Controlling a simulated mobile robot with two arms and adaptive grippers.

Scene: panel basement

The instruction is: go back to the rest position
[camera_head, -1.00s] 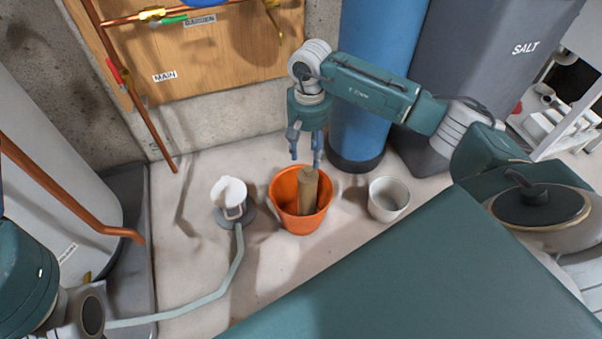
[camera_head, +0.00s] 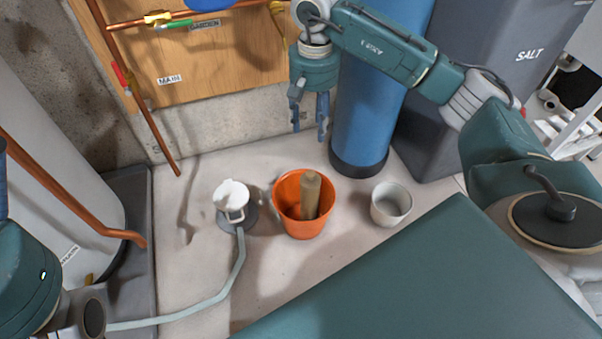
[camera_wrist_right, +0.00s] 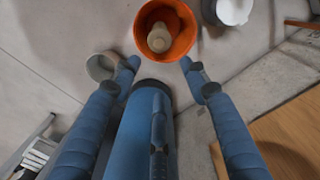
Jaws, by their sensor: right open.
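My right gripper (camera_head: 309,133) is open and empty. It points down above and behind an orange bucket (camera_head: 287,221) on the floor, clear of it. A tan cylindrical object (camera_head: 311,194) stands inside the bucket, leaning on or near its rim side. In the right wrist view the fingers (camera_wrist_right: 158,68) are spread with nothing between them, and the bucket (camera_wrist_right: 147,14) with the tan object (camera_wrist_right: 159,38) shows beyond them. Part of my left arm shows at the lower left of the head view, but its gripper is not visible.
A white pot (camera_head: 391,204) stands right of the bucket, and a white-capped fitting (camera_head: 232,197) with a grey hose (camera_head: 235,270) stands left. A blue cylinder (camera_head: 366,120) and grey salt bin (camera_head: 480,60) stand behind. Copper pipes (camera_head: 135,100) run along the wooden panel (camera_head: 225,65).

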